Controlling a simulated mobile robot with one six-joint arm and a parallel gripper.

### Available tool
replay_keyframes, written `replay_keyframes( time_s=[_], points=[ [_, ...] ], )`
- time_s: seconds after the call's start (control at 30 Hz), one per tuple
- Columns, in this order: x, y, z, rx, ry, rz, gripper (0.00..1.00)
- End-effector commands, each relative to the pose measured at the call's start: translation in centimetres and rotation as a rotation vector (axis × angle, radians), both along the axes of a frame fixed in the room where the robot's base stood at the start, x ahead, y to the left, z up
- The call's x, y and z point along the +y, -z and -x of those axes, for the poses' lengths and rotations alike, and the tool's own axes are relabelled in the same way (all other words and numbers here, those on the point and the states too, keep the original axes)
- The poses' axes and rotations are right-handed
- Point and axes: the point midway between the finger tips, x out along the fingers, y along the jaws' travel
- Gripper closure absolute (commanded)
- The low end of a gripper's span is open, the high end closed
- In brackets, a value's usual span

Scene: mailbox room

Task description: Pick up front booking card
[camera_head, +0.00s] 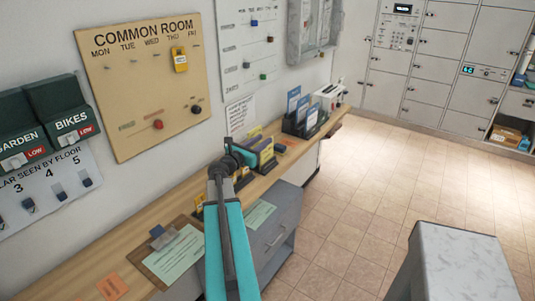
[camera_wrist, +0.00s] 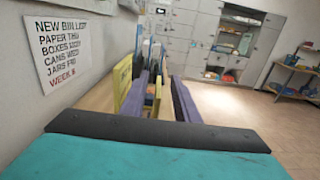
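Yellow-edged booking cards (camera_head: 265,154) stand in a dark holder on the wooden counter, just right of my gripper (camera_head: 240,156) in the head view. In the wrist view a yellow card (camera_wrist: 123,82) stands upright at the left finger. My gripper (camera_wrist: 162,76) has its two purple-grey fingers apart, with a gap between them. More yellow and orange shows in that gap, but I cannot tell which card it belongs to. The fingers hide part of the cards, and no card looks clamped.
The wooden counter (camera_head: 92,272) runs along the wall under the Common Room board (camera_head: 140,85). A dark rack with blue cards (camera_head: 303,112) stands farther along it. A grey drawer cabinet (camera_head: 270,235) sits below. A pale-topped block (camera_head: 462,262) is at right; tiled floor lies between.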

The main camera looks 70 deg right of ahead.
Motion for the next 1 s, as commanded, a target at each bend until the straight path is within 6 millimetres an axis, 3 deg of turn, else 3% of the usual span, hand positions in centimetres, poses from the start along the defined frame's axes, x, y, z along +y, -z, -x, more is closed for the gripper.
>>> replay_keyframes(
  time_s=[0.4,0.6,1.0],
  points=[
    [-0.1,4.2,0.1,0.003,0.001,-0.002,0.72],
    [-2.1,3.9,0.6,0.000,0.003,0.000,0.72],
    [-2.5,4.0,0.8,0.000,0.002,0.000,0.72]
  ],
)
